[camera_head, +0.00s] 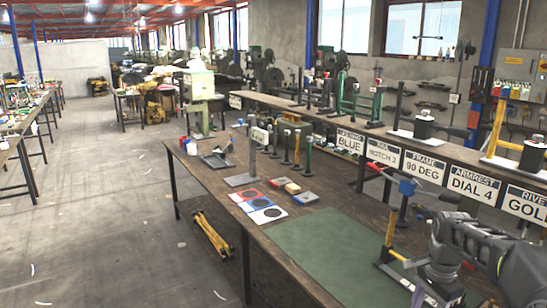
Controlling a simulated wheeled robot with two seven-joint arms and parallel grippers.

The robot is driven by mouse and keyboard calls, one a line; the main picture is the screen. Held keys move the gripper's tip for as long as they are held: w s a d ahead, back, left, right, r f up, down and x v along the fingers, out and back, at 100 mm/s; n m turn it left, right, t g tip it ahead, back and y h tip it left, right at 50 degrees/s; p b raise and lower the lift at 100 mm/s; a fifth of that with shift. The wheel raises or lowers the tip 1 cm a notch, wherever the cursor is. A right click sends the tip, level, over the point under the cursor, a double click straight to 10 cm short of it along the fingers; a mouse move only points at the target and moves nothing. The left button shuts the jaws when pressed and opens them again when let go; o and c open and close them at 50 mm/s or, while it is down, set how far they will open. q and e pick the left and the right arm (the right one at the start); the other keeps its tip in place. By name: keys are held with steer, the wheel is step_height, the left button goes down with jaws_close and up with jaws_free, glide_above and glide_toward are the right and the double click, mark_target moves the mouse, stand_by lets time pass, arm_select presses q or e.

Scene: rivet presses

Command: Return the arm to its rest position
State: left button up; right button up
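My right arm (485,255), dark grey and black, comes in at the lower right corner over the front end of the workbench. The lower end of my arm runs to the bottom edge, beside the press base. I cannot make out its fingertips clearly or see anything held in them. My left arm and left gripper are not in view.
A shelf at the right carries label signs (425,167) and more presses (497,130). The floor at left (100,230) is clear.

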steer(key=s+a+f+n+y, duration=0.1)
steer(key=a+f+n, duration=0.3)
steer(key=a+f, duration=0.65)
steer(key=s+a+f+n+y, duration=0.25)
steer(key=a+f, duration=0.55)
steer(key=f, duration=0.5)
steer(key=s+a+f+n, duration=0.3)
steer(key=s+a+f, duration=0.2)
steer(key=s, duration=0.5)
steer(key=s+a+f+n, duration=0.4)
steer(key=s+a+f, duration=0.1)
steer(key=s+a, duration=0.5)
steer(key=shift+s, duration=0.2)
steer(key=shift+d+y, duration=0.1)
steer(key=shift+y, duration=0.15)
